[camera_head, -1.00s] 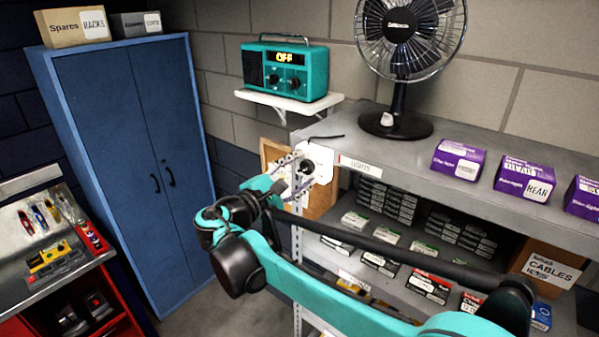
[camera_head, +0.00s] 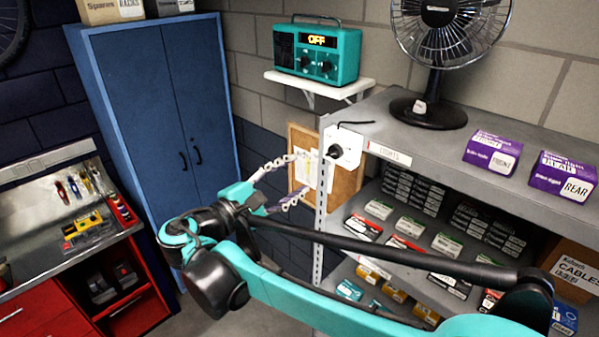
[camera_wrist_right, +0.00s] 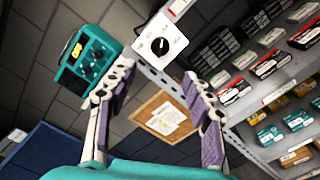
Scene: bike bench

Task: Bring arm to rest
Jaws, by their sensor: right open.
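My right arm reaches in from the lower right of the head view, and its gripper (camera_head: 282,184) is open and empty in front of the shelf's left end. In the right wrist view the two fingers (camera_wrist_right: 160,108) stand wide apart with nothing between them. A white box with a black dial (camera_head: 341,150) is fixed to the shelf's end, beyond the fingertips and apart from them. The dial box also shows in the right wrist view (camera_wrist_right: 160,45). My left gripper is in neither current view.
A teal radio (camera_head: 317,50) reading OFF sits on a small wall shelf (camera_head: 320,86). A black fan (camera_head: 430,108) and purple boxes (camera_head: 562,178) stand on the grey shelf (camera_head: 400,118). A blue cabinet (camera_head: 150,110) and a workbench (camera_head: 40,235) with tools are at left. A corkboard (camera_head: 344,183) hangs behind.

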